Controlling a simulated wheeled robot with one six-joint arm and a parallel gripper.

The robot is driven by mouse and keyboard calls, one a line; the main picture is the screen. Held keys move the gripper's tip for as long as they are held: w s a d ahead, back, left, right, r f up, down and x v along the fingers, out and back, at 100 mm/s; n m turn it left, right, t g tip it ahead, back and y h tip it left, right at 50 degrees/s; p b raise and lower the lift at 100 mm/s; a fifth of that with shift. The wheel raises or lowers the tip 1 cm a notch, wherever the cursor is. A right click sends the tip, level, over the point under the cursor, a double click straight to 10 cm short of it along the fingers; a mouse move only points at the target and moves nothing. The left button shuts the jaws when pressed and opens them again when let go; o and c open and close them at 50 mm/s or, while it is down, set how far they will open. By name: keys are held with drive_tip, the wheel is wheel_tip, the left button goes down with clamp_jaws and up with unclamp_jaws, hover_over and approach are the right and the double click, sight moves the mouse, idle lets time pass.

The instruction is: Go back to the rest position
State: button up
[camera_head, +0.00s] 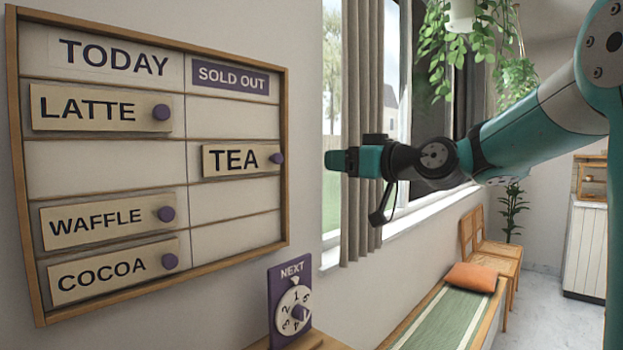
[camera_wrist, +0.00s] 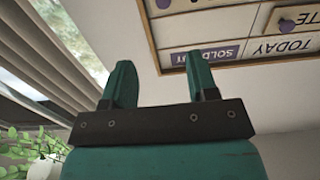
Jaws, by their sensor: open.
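My gripper (camera_head: 338,160) is at the end of my teal arm, held out level in front of the window and pointing left towards the menu board (camera_head: 285,115). It is apart from the board. In the wrist view its two teal fingers (camera_wrist: 160,85) stand apart with nothing between them. On the board, the TEA plate (camera_head: 235,160) sits in the SOLD OUT column. The LATTE plate (camera_head: 92,110), WAFFLE plate (camera_head: 100,219) and COCOA plate (camera_head: 100,270) sit in the TODAY column. Each plate has a purple knob.
A purple NEXT dial (camera_head: 291,302) stands on a wooden ledge below the board. A grey curtain (camera_head: 362,110) and window are behind my gripper. A bench with an orange cushion (camera_head: 471,277) and wooden chairs (camera_head: 490,250) stand lower right. A plant (camera_head: 470,40) hangs above.

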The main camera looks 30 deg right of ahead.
drive_tip(key=s+a+f+n+g+y, duration=0.1)
drive_tip(key=s+a+f+g, duration=0.4)
drive_tip(key=a+f, duration=0.25)
drive_tip(key=s+a+f+n+g+y, duration=0.1)
drive_tip(key=s+a+f+g, duration=0.4)
drive_tip(key=a, duration=0.4)
drive_tip(key=s+a+f+g+h, duration=0.1)
drive_tip(key=s+f+g+h, duration=0.1)
drive_tip(key=s+f, duration=0.3)
drive_tip(key=s+a+f+n+g+h, duration=0.1)
drive_tip(key=s+f+g, duration=0.4)
drive_tip(key=s, duration=0.8)
drive_tip(key=shift+a+f+h, duration=0.5)
drive_tip(key=shift+a+f, duration=0.2)
drive_tip(key=shift+f, duration=0.05)
